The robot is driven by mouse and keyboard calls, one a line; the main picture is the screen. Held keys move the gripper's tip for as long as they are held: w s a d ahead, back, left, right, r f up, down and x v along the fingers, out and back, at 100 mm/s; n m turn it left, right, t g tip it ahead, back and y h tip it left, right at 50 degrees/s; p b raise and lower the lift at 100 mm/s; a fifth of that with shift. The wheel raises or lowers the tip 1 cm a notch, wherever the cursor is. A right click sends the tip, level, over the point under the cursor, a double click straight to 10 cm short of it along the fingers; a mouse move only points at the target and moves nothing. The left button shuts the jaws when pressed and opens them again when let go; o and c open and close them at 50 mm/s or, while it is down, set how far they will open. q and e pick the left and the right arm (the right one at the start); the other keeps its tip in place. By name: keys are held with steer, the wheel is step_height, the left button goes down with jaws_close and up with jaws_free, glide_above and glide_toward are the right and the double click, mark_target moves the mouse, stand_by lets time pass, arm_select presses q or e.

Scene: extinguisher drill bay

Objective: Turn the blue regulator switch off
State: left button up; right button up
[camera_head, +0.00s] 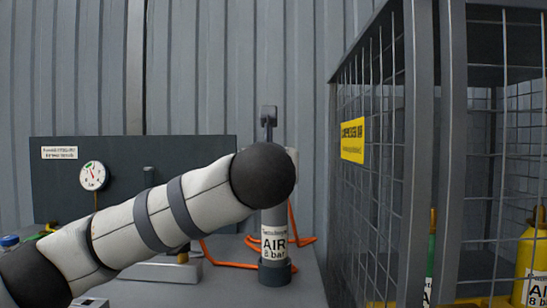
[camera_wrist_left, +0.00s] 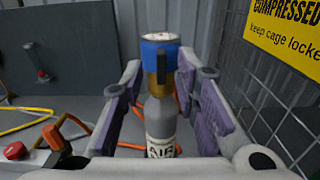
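The grey air cylinder (camera_head: 275,236), labelled "AIR 8 bar", stands upright in the head view, its upper part hidden behind my left arm. In the left wrist view the cylinder (camera_wrist_left: 160,117) has a brass neck and a blue regulator switch (camera_wrist_left: 148,50) on top. A dark upright bar shows on the front of the blue part. My left gripper (camera_wrist_left: 158,76) is open. Its purple-padded fingers stand either side of the neck, with a gap on both sides. In the head view my arm hides this gripper. My right gripper is in neither view.
A wire cage (camera_head: 375,170) with a yellow sign (camera_head: 353,140) stands close on the right, with a yellow cylinder (camera_head: 533,260) inside. An orange hose (camera_head: 225,264) lies around the cylinder's foot. A dark panel with a gauge (camera_head: 93,176) is at the left.

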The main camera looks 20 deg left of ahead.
arm_select(q)
steer(key=shift+x, duration=0.8)
steer(key=shift+c, duration=0.5)
jaws_close()
